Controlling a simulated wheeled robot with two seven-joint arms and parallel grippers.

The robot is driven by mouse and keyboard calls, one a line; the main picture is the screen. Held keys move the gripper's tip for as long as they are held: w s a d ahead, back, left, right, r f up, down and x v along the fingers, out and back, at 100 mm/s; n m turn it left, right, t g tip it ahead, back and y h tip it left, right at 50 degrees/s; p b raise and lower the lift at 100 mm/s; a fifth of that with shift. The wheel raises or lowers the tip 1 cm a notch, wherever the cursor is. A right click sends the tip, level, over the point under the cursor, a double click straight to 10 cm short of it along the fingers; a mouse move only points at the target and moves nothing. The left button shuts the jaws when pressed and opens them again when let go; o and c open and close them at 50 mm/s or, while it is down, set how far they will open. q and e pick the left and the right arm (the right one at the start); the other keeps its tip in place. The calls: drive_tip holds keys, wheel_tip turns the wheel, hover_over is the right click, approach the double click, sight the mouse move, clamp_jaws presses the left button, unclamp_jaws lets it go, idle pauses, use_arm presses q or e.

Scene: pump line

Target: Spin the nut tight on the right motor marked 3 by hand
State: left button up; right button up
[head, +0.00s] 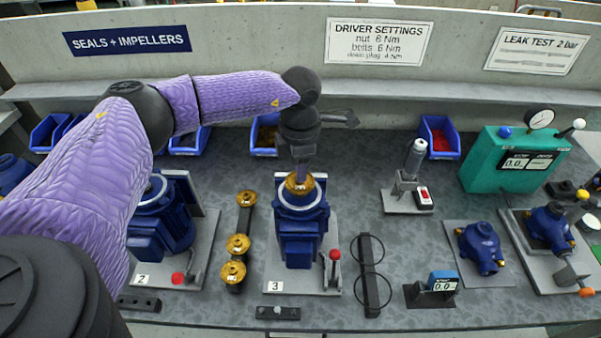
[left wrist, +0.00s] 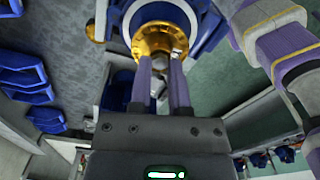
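The blue motor (head: 299,240) on the plate marked 3 stands upright in the middle of the bench. A brass impeller (head: 292,188) sits on its top; it also shows in the left wrist view (left wrist: 181,39). My left gripper (head: 301,175) points down over the impeller's centre. In the left wrist view its two purple fingers (left wrist: 161,62) stand close together, with a small grey nut (left wrist: 160,61) between the tips filling the gap. The nut's threads and seating are hidden.
A red-knobbed lever (head: 335,256) stands right of the motor. Several brass impellers (head: 237,245) stand on a rack at left, beside motor 2 (head: 165,215). A black rack with rings (head: 371,275) and a driver on a stand (head: 414,160) are to the right.

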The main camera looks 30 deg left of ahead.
use_arm(q)
clamp_jaws()
drive_tip(key=m, duration=0.3)
drive_tip(key=shift+f, duration=0.1)
drive_tip(key=m, duration=0.4)
drive_tip(key=shift+b, duration=0.3)
drive_tip(key=m+b, duration=0.1)
drive_tip(key=m, duration=0.3)
drive_tip(key=shift+m, duration=1.5)
